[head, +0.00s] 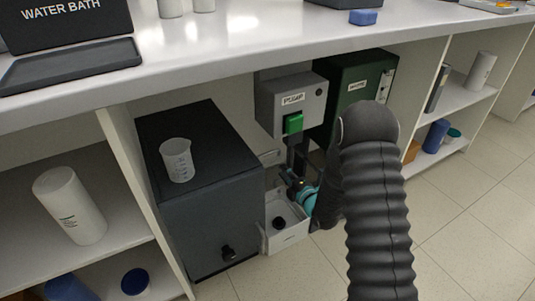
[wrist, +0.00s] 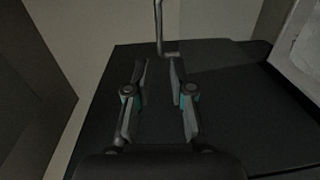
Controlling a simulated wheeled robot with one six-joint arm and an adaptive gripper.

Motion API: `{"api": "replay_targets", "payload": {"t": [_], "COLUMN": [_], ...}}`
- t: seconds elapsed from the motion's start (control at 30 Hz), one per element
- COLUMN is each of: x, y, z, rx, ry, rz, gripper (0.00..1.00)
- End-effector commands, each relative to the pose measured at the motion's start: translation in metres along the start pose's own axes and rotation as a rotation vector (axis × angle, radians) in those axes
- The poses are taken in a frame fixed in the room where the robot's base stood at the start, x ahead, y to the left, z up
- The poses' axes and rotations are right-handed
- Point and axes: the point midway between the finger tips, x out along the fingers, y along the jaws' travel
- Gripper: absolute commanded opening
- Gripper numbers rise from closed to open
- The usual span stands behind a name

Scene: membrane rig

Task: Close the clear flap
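My gripper (head: 292,180) is low under the bench, in front of the gap below a grey box labelled as a pump (head: 291,104). The wrist view shows my gripper (wrist: 158,68) open, with a gap between its two fingers and nothing held. A thin bent metal rod (wrist: 158,25) stands just beyond the fingertips; I cannot tell whether it touches them. A green switch (head: 293,123) is on the front of the grey box. I cannot make out the clear flap in either view. My arm hides part of the space behind it.
A white open bin (head: 285,238) with a black round thing in it is just below my gripper. A dark cabinet (head: 205,215) with a beaker (head: 177,160) on top stands left. A dark green box (head: 352,82) is behind my arm. The bench top (head: 230,50) overhangs.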

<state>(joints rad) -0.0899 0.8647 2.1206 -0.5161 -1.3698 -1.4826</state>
Motion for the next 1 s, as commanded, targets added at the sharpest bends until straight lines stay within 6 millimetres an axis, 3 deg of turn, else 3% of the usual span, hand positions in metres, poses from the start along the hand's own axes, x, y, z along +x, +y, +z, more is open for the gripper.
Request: {"api": "replay_targets", "payload": {"t": [0.6, 0.8, 1.0], "x": [0.106, 0.125, 0.13], "y": [0.001, 0.0, 0.0], "z": [-0.001, -0.001, 0.0], "rx": [0.002, 0.002, 0.002], "ry": [0.001, 0.0, -0.001], "rz": [0.0, -0.001, -0.001], "gripper": [0.22, 0.22, 0.22]}}
